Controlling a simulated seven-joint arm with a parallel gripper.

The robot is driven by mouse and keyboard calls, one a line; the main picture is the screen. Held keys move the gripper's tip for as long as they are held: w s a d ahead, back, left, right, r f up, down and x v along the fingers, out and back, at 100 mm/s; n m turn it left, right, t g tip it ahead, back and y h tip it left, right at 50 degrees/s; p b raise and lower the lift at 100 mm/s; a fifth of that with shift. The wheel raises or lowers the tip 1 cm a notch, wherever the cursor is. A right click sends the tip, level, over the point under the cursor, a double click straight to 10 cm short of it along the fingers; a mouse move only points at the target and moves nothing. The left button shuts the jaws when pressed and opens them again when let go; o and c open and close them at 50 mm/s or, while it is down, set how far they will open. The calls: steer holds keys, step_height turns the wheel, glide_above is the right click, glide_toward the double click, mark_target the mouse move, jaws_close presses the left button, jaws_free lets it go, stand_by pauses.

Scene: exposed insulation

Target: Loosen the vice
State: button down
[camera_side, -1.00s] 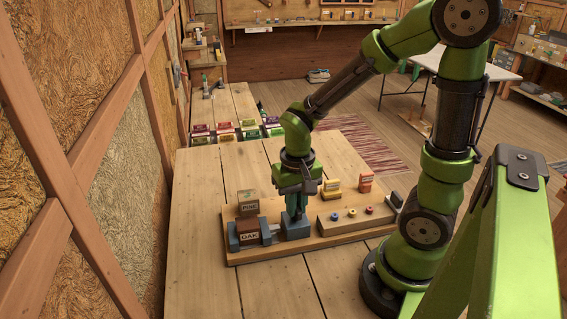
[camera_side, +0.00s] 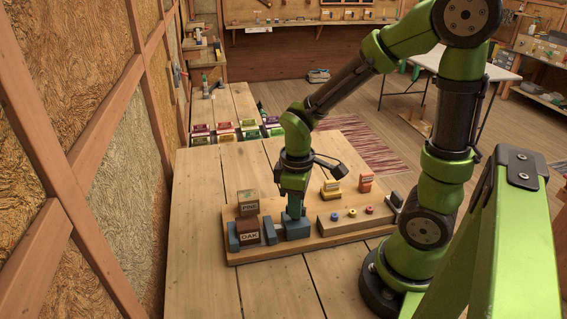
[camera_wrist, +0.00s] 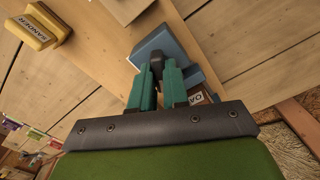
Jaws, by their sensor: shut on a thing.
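The blue vice (camera_side: 298,229) sits on a wooden board, its fixed jaw at the left and its larger blue body at the right. A dark red-brown block marked OAK (camera_side: 249,231) stands between the jaws, with a block marked PINE (camera_side: 248,204) on top. The sliding jaw (camera_side: 269,231) is right of the OAK block, seemingly with a narrow gap. My gripper (camera_side: 295,211) points down over the vice body. In the wrist view its teal fingers are shut on the dark vice handle (camera_wrist: 156,64). The blue body and part of the OAK label show beside them.
A yellow SANDER block (camera_side: 331,190) and an orange block (camera_side: 365,182) stand at the back of the board. A wooden box with coloured buttons (camera_side: 343,219) is right of the vice. Several coloured boxes lie farther back. The front tabletop is clear.

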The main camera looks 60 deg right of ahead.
steer(key=n, duration=0.5)
steer(key=shift+n, duration=0.3)
stand_by(0.4)
steer(key=c, duration=1.1)
jaws_free()
step_height(320, 180, up, 17)
steer(key=a+m+t, duration=0.1)
steer(key=m+t, duration=0.1)
steer(key=m, duration=0.2)
steer(key=s+a+m+t+y, duration=0.1)
steer(key=a+m+t, duration=0.1)
steer(key=m, duration=0.2)
steer(key=s+a+f+m+t+y, duration=0.1)
steer(key=m+t, duration=0.2)
steer(key=m, duration=0.2)
steer(key=shift+s+a, duration=0.1)
steer(key=shift+a, duration=0.1)
